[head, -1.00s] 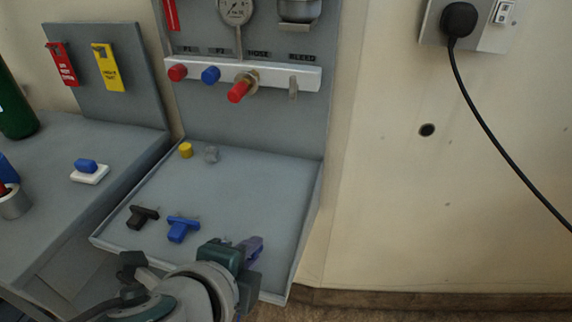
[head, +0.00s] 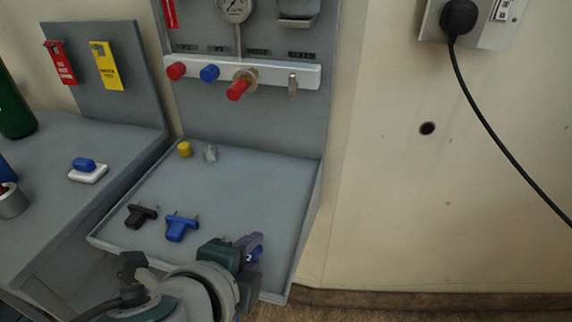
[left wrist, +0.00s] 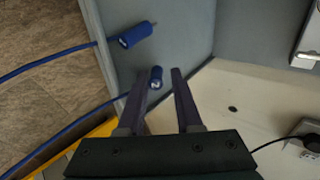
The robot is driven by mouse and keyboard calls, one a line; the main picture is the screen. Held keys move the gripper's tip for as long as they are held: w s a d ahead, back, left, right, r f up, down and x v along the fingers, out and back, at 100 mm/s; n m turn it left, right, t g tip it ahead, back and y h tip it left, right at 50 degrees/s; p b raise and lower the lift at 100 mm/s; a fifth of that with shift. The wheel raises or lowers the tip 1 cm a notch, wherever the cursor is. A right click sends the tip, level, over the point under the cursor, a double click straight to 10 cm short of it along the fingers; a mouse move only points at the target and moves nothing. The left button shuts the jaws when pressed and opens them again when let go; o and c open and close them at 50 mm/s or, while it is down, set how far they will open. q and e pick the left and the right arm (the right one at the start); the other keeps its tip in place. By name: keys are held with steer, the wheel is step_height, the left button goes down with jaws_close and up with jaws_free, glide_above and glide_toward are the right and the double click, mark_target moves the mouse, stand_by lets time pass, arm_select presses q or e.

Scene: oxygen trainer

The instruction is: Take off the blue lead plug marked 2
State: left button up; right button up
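A blue lead plug marked 2 (left wrist: 155,78) shows in the left wrist view, between and just beyond the fingertips of my left gripper (left wrist: 158,74). It lies closer to the left finger, and its blue cable runs off to the left behind that finger. The fingers are apart; I cannot tell whether either touches the plug. In the head view my left gripper (head: 252,258) is at the tray's front right, with the white 2 visible beside it and the plug mostly hidden. A second blue lead plug (left wrist: 135,35) with a cable lies farther up in the wrist view. My right gripper is not in view.
The grey tray (head: 260,190) holds a black T-shaped piece (head: 141,216), a blue T-shaped piece (head: 181,228), a yellow cap (head: 185,149) and a clear cap (head: 210,154). A white manifold (head: 275,73) with coloured knobs stands behind. The tray's middle is clear.

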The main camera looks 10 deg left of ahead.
arm_select(q)
steer(key=shift+o, duration=0.6)
steer(key=shift+f, duration=0.1)
steer(key=shift+s+a+f, duration=0.1)
steer(key=shift+s, duration=0.1)
steer(key=p+v, duration=0.3)
steer(key=v, duration=0.7)
steer(key=shift+w, duration=0.25)
